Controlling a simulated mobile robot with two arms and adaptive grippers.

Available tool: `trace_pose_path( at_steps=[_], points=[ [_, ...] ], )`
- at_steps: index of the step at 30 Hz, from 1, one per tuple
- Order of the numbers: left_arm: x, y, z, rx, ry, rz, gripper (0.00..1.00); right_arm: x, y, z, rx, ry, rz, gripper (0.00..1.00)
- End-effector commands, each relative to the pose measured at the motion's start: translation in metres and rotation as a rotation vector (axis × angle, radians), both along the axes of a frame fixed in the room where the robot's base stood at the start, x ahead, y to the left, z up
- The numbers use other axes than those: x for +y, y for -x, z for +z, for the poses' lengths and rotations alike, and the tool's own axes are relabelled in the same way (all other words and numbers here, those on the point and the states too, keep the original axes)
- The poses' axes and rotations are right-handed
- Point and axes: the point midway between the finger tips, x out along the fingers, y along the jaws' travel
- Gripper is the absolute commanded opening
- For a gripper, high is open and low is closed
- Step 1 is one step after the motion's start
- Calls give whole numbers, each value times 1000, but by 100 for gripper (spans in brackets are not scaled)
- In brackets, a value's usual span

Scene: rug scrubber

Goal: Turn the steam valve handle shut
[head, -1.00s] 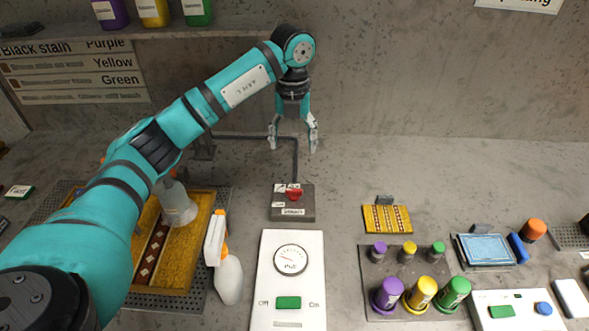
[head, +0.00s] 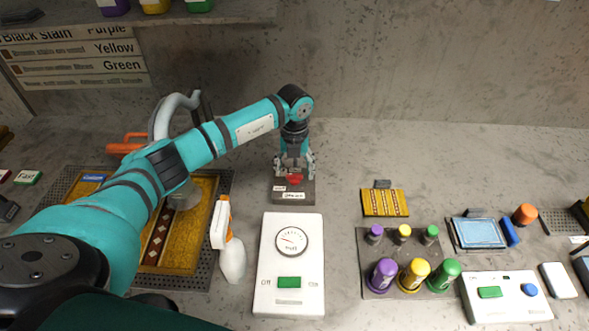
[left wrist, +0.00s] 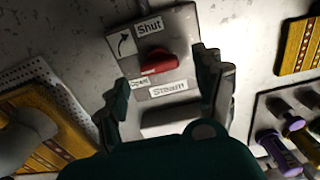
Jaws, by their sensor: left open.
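The red steam valve handle (head: 294,179) sits on a small grey box (head: 294,195) on the bench. In the left wrist view the red handle (left wrist: 160,62) lies roughly crosswise, tilted slightly. The box there carries labels "Shut" above with a curved arrow, "Open" at lower left and "Steam" below. My left gripper (head: 294,168) points down over the box, its fingers spread. In the left wrist view its two fingers (left wrist: 165,92) stand apart on either side of the box, with the handle between and beyond them. I see no contact with the handle. My right gripper is not in view.
A white gauge panel (head: 289,268) with a green switch lies in front of the valve box. A spray bottle (head: 229,245) stands left of it. A rug on a grated tray (head: 205,240) is at left. Colored bottles (head: 415,275) stand at right. Bench beside the box is clear.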

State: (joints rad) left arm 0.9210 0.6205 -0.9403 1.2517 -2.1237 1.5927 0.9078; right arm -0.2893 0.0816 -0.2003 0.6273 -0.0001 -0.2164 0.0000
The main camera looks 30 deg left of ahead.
Motion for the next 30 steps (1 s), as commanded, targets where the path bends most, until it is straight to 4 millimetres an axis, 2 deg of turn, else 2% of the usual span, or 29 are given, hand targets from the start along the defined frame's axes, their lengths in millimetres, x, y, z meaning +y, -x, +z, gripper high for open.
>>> trace_pose_path(
  at_steps=[6,15,28,30],
  points=[
    [0,0,-19,1,0,1,69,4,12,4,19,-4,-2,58],
    [0,0,-22,-1,0,0,69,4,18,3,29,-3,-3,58],
    [0,0,-21,-1,0,0,14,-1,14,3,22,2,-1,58],
    [0,0,-21,-1,0,-1,13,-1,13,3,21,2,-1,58]
  ],
)
